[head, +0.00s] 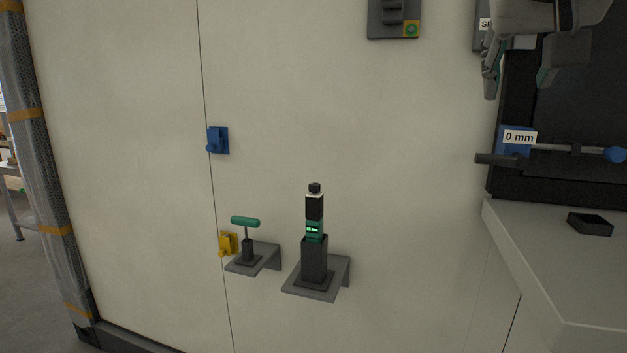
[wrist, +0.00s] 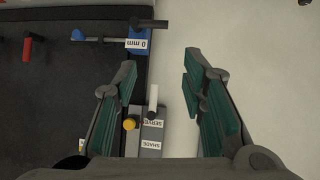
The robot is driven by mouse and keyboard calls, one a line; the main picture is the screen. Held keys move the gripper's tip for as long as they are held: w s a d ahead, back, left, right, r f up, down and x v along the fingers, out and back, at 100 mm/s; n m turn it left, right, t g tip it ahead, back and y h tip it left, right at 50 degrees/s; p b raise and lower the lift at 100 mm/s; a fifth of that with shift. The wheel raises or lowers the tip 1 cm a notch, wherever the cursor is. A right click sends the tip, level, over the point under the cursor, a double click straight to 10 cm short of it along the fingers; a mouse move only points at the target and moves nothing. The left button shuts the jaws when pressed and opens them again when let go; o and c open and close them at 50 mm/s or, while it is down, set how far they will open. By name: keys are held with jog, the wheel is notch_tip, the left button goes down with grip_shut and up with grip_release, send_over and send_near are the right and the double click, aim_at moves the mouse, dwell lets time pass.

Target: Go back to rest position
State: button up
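My gripper (head: 520,85) hangs at the top right of the head view, in front of the wall beside the dark recess. In the wrist view its two fingers with green pads (wrist: 160,95) are spread apart with nothing between them. Below it in the head view is a blue block labelled "0 mm" (head: 514,140) with a rod and a blue knob; the gripper is apart from it.
A green-handled tool (head: 245,222) and a black device with a green display (head: 314,228) stand on wall shelves. A blue wall piece (head: 217,140) and a yellow one (head: 227,243) are at left. A small black tray (head: 590,223) lies on the counter (head: 545,255).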

jog(key=s+a+f+n+g+y+p, duration=0.2)
jog(key=s+f+g, duration=0.1)
jog(key=s+f, duration=0.6)
jog(key=s+a+f+n+g+y+p, duration=0.2)
jog(key=s+f, duration=0.7)
jog(key=f, duration=0.7)
jog(key=shift+f+g+y+p, duration=0.4)
jog(key=shift+y+p, duration=0.05)
jog(key=shift+y, duration=0.25)
